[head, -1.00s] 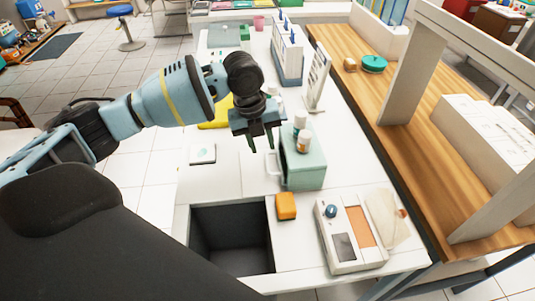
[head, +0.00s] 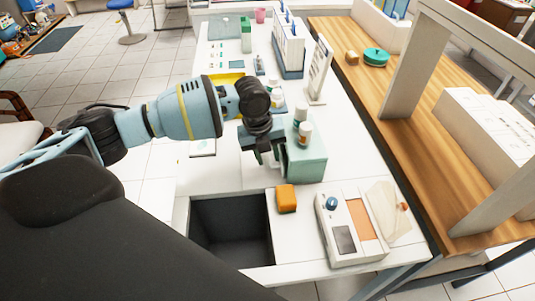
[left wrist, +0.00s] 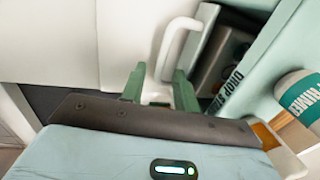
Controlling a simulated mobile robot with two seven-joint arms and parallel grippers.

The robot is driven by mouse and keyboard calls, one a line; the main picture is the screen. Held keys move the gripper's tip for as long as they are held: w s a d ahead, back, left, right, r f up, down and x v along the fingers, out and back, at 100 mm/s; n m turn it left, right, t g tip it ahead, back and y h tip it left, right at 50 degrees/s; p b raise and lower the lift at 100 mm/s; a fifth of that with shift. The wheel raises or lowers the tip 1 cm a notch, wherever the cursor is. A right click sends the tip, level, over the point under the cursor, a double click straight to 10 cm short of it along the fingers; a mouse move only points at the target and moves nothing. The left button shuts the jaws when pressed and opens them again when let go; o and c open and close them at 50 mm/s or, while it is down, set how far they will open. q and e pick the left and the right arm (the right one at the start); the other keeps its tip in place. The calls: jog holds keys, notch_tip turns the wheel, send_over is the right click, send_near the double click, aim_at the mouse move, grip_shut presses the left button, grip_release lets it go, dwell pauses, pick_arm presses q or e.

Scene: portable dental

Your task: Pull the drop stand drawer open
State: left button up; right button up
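The drop stand (head: 309,165) is a mint-green box on the white counter, with small bottles on top. In the left wrist view its lettered side (left wrist: 262,62) reads "DROP STAND". A white loop handle (left wrist: 168,45) stands out from its pale drawer front (left wrist: 196,45). A dark recess with grey shapes shows behind that front; I cannot tell how far the drawer is out. My left gripper (head: 270,162) is at the stand's left side. In the wrist view its green fingers (left wrist: 158,80) are apart, with the handle's lower end between them. My right gripper is out of view.
An orange block (head: 286,198) and a white device (head: 347,238) sit on the counter in front of the stand. A square opening (head: 231,228) lies at front left. A white upright panel (head: 320,72) and a rack (head: 289,50) stand behind.

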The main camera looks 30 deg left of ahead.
pick_arm(q)
grip_shut()
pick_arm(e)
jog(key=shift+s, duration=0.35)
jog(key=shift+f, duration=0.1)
pick_arm(q)
jog(key=shift+s+a, duration=0.1)
jog(key=s+a+p, duration=0.1)
jog(key=a, duration=0.1)
jog(key=s+a+p, duration=0.1)
jog(key=s+a, duration=0.3)
jog(key=shift+a+r+p, duration=0.15)
jog(key=shift+a+p, duration=0.2)
jog(key=shift+p, duration=0.05)
jog(key=shift+s+a, duration=0.25)
jog(key=shift+a, duration=0.05)
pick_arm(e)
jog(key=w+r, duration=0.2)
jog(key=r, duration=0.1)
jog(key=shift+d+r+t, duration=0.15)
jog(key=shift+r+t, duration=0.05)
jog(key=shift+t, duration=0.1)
pick_arm(q)
grip_release()
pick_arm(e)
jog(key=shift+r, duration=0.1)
